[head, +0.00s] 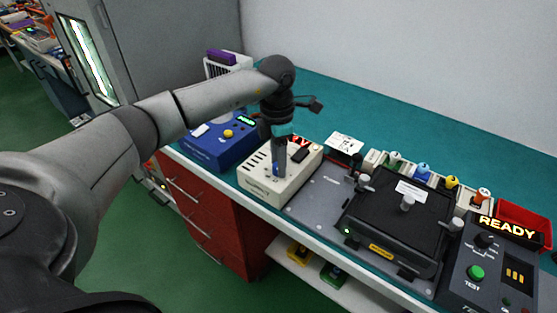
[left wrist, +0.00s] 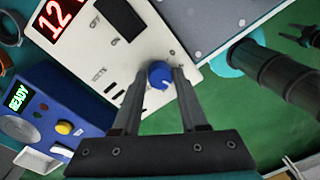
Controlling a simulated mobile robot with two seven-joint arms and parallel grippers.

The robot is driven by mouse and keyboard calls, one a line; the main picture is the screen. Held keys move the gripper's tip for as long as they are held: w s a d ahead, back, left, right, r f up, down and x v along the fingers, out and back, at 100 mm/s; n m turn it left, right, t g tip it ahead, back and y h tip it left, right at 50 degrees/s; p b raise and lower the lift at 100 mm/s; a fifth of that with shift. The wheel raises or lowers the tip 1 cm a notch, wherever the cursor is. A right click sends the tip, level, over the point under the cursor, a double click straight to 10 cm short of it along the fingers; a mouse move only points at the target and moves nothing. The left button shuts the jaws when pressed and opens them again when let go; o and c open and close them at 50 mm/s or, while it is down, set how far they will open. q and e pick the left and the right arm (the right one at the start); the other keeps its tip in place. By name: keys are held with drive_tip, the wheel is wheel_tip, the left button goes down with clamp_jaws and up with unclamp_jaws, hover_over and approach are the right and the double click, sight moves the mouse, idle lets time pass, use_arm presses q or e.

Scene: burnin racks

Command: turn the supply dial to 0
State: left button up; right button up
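The supply is a cream box (head: 255,178) on the bench. In the left wrist view its cream top (left wrist: 110,62) shows a red display (left wrist: 62,15) reading 12 at its start, the rest cut off. Its blue dial (left wrist: 160,75) has a small white mark at its lower right. My left gripper (head: 277,173) points down over the supply. In the left wrist view its two fingertips (left wrist: 162,73) stand either side of the dial, close to it; whether they touch it I cannot tell. My right gripper is not in the head view; a dark claw-like shape (left wrist: 300,37) in the wrist view may be it.
A blue box (head: 215,145) with a yellow button stands left of the supply. A grey plate with a black fixture (head: 395,220) lies to the right, then a dark test box (head: 490,270) under a READY sign (head: 508,229).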

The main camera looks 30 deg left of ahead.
use_arm(q)
clamp_jaws()
drive_tip(key=shift+n, duration=0.3)
drive_tip(key=n+p, duration=0.2)
drive_tip(key=n, duration=0.2)
drive_tip(key=shift+r, duration=0.15)
drive_tip(key=n+p, duration=0.2)
drive_tip(key=n, duration=0.3)
drive_tip(key=shift+t+p, duration=0.3)
drive_tip(key=shift+p, duration=0.1)
drive_tip(key=n+p, duration=0.2)
drive_tip(key=n, duration=0.2)
drive_tip(key=shift+n+p, duration=1.3)
drive_tip(key=shift+n, duration=0.8)
drive_tip(key=shift+o, duration=2.3)
unclamp_jaws()
drive_tip(key=shift+s, duration=0.1)
